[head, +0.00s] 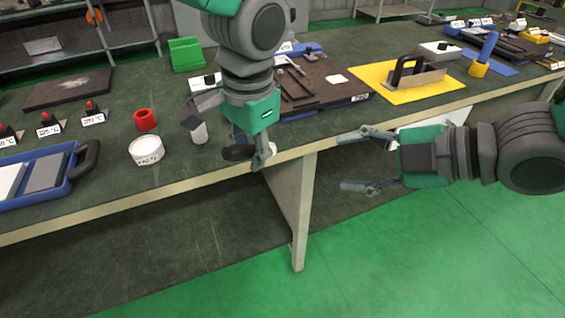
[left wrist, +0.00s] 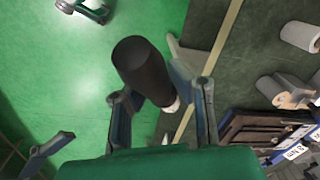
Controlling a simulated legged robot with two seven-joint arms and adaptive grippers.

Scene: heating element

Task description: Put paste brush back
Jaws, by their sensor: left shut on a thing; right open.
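My left gripper (head: 260,152) is shut on the paste brush, just above the front edge of the workbench. The brush shows as a thick black handle (left wrist: 143,70) with a pale end in the left wrist view, lying between the fingers (left wrist: 160,95). In the head view its dark handle (head: 237,152) points left, and the rest is partly hidden by the gripper. A white paste tub (head: 146,150) and a red ring-shaped holder (head: 145,120) stand on the bench to the left. My right gripper (head: 347,161) is open and empty in front of the bench edge.
A blue tray (head: 50,176) with a black handle lies at the left. A dark board (head: 320,88) with tools and a yellow mat (head: 385,92) lie to the right. Bench between tub and gripper is mostly clear.

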